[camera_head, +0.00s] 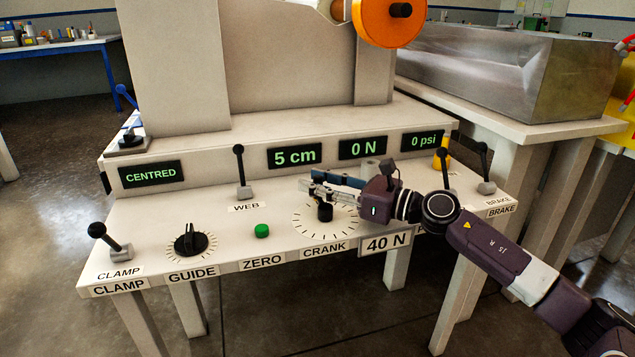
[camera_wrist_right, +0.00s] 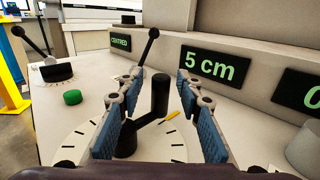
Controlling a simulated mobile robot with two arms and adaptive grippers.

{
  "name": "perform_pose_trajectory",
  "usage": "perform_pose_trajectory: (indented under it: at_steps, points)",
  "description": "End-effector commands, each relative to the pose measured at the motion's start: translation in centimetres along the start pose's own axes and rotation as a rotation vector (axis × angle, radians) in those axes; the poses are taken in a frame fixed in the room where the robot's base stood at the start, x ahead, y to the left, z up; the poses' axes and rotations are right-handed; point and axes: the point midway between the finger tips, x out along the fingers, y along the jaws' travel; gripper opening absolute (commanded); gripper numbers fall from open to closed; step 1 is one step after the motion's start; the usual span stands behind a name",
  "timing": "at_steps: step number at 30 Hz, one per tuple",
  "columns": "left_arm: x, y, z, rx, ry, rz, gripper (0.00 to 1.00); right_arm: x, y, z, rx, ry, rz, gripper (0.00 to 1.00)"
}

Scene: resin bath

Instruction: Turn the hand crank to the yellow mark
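The hand crank (camera_head: 325,212) is a black knob-and-arm on a white ticked dial above the CRANK label, partly hidden by my gripper. In the right wrist view, the crank's upright black handle (camera_wrist_right: 160,95) stands at the end of a short arm from its round hub (camera_wrist_right: 125,144). The yellow mark (camera_wrist_right: 170,116) lies on the dial just right of the handle. My right gripper (camera_head: 313,187) is over the dial. Its blue-padded fingers are open, one on each side of the handle, with visible gaps. My left gripper is not in view.
The panel holds a green button (camera_head: 262,230), the GUIDE knob (camera_head: 190,240), the WEB lever (camera_head: 240,172), the CLAMP lever (camera_head: 110,242) and BRAKE lever (camera_head: 486,168). Displays read CENTRED, 5 cm (camera_head: 295,156), 0 N (camera_head: 362,149) and 0 psi. A "40 N" plate (camera_head: 385,243) hangs at the front edge.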

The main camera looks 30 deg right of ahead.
Motion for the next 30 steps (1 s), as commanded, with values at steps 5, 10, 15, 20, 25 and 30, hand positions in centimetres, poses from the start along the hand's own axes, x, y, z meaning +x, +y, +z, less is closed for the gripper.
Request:
perform_pose_trajectory:
  at_steps: [5,10,15,20,25,30]
  points:
    - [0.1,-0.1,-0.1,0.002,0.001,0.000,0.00,0.0,0.0,0.0,0.000,0.000,-0.001,0.33]
    - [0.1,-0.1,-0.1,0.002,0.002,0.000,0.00,-0.5,-0.1,-0.1,0.001,0.001,-0.001,0.33]
    - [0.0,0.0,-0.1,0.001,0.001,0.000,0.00,-1.9,0.0,-0.2,0.003,0.003,-0.002,0.33]
    - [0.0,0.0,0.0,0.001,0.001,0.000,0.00,-3.6,0.0,-0.2,0.003,0.003,-0.001,0.33]
    - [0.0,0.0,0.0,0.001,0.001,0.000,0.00,-5.5,0.0,-0.2,0.003,0.002,-0.001,0.33]
    - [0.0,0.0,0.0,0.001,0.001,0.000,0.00,-7.6,0.0,-0.2,0.004,0.000,0.000,0.33]
